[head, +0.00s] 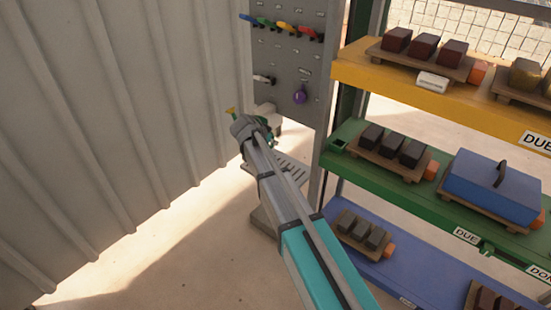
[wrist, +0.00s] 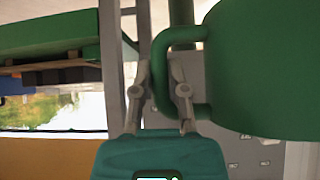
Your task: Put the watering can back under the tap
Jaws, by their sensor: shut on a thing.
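In the wrist view the green watering can (wrist: 265,65) fills the right side. Its looped handle (wrist: 180,35) lies between the fingers of my gripper (wrist: 162,72), which is shut on it. In the head view my gripper (head: 243,125) is in front of the grey panel, and the arm hides most of the can. Only a little green and a yellow tip (head: 231,111) show beside it. A small pale fitting (head: 263,79) on the panel may be the tap; I cannot tell for sure. A grey slatted stand (head: 290,166) shows below and right of the gripper.
The grey panel (head: 285,55) carries several coloured handles and a purple item (head: 300,94). A corrugated wall (head: 110,110) closes the left. The rack at right has yellow (head: 400,86), green (head: 345,145) and blue (head: 420,275) shelves with blocks. The floor at lower left is clear.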

